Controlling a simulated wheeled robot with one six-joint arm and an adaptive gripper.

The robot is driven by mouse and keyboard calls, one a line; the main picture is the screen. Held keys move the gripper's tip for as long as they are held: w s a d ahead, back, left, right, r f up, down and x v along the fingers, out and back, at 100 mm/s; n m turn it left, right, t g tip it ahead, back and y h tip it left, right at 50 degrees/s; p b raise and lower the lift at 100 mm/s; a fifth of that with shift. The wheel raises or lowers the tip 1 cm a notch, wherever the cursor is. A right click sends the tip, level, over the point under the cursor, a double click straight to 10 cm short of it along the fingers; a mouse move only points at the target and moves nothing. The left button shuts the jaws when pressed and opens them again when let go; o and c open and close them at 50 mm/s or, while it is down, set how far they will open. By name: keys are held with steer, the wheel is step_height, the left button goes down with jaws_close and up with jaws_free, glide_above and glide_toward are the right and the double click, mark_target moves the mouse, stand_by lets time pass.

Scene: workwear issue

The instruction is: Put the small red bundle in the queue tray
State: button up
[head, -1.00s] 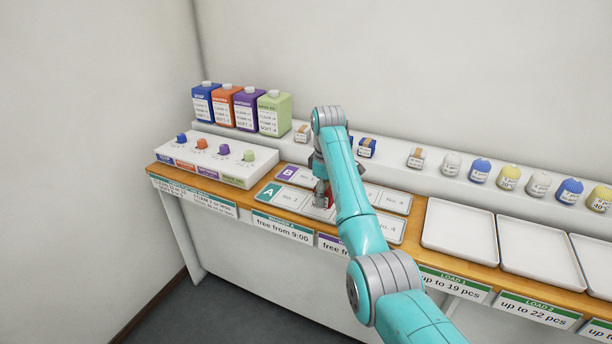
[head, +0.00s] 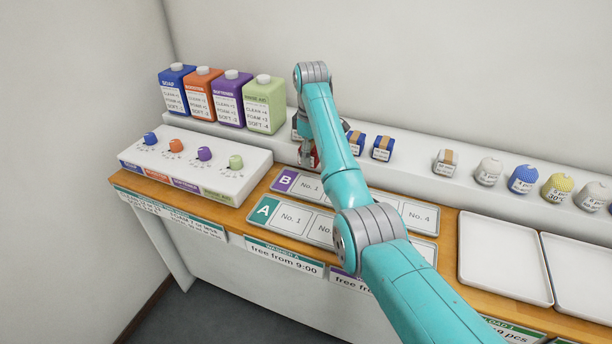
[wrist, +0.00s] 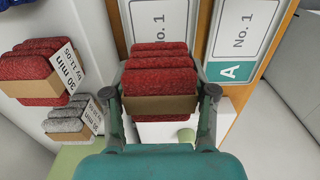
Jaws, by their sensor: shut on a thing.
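My gripper (wrist: 163,100) is shut on a red bundle (wrist: 160,78) with a brown band; the fingers press its two sides. In the head view, only a bit of its red (head: 309,158) shows below my gripper (head: 308,150), just behind tray B's left end. Tray B (head: 285,181), purple-marked with numbered places, lies behind the green-marked tray A (head: 264,211). Both show number 1 places without anything on them. My arm hides their middles. In the wrist view, the held bundle overlaps the end of a No. 1 place; its height above cannot be told.
Another red banded bundle (wrist: 30,72), tagged 30 min, and a grey one (wrist: 70,122) are left in the wrist view. Dosing bottles (head: 232,98) and a knob panel (head: 196,170) stand left. Blue bundles (head: 382,148) sit on the ledge; a bare white tray (head: 505,257) is right.

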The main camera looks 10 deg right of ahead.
mark_target(310, 187)
step_height(310, 187, down, 10)
steer(key=shift+r, duration=0.15)
stand_by(0.4)
steer(key=o, duration=1.2)
steer(key=shift+c, duration=0.2)
